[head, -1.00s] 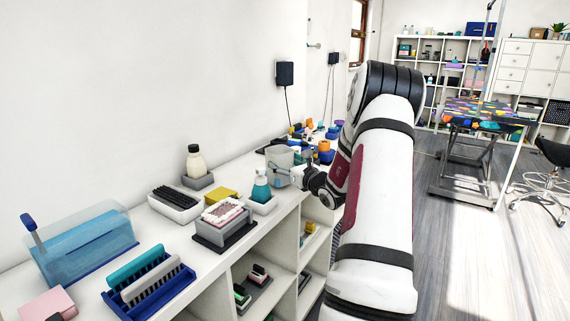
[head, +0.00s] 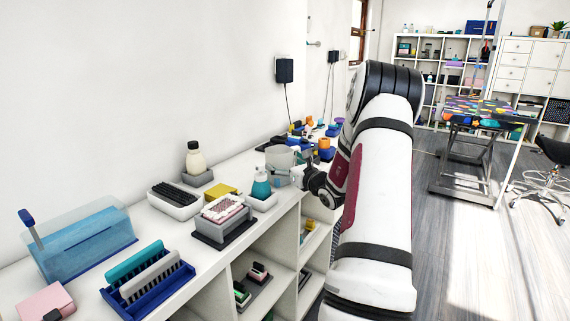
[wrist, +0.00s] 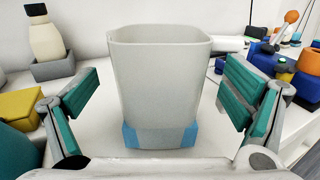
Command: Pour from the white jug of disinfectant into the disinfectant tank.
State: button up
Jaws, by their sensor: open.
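The white jug (wrist: 160,85) stands upright in the middle of the wrist view, with an open top and blue patches low on its sides. In the head view the jug (head: 279,163) stands on the white counter, partly hidden by my gripper (head: 300,172). My gripper (wrist: 160,108) is open, with one teal-padded finger on each side of the jug and a visible gap to each. The contents of the jug cannot be seen. The disinfectant tank (head: 85,243), a clear box with blue liquid and a blue-handled tool in it, stands at the near left of the counter.
Between jug and tank stand a teal bottle (head: 261,183), a black-bristled brush in a white tray (head: 174,204), a grey brush block (head: 222,220), a cream bottle (head: 195,160) and a blue comb rack (head: 150,290). Several coloured items stand beyond the jug.

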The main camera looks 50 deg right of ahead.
jog(key=v, duration=1.2)
